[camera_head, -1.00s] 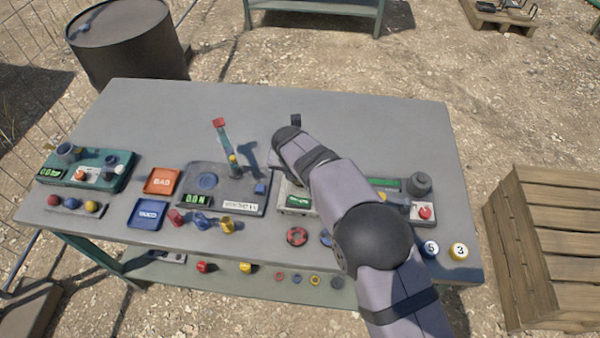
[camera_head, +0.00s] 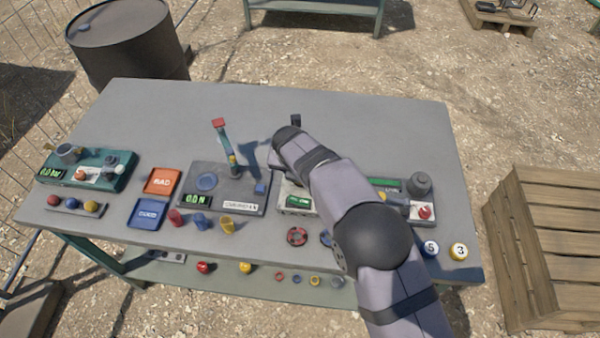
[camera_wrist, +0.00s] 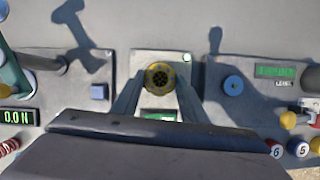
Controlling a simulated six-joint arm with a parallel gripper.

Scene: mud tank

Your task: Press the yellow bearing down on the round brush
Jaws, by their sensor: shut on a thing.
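The yellow bearing (camera_wrist: 151,71) is a round ring with a dark, patterned middle, seen from above in the wrist view. My gripper (camera_wrist: 160,80) has one finger on each side of it and is shut on it. The bearing is over a light grey unit (camera_wrist: 145,60) with a green display. I cannot make out the round brush for certain; the dark middle of the bearing may be its top. In the head view, my arm hides the gripper and most of that unit.
A grey press unit (camera_head: 192,182) with a red-tipped lever (camera_head: 220,128) stands to the left. An orange tray (camera_head: 161,181) and a blue tray (camera_head: 149,213) lie beside it. A red ring (camera_head: 297,236) lies in front. The back of the table (camera_head: 180,110) is clear.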

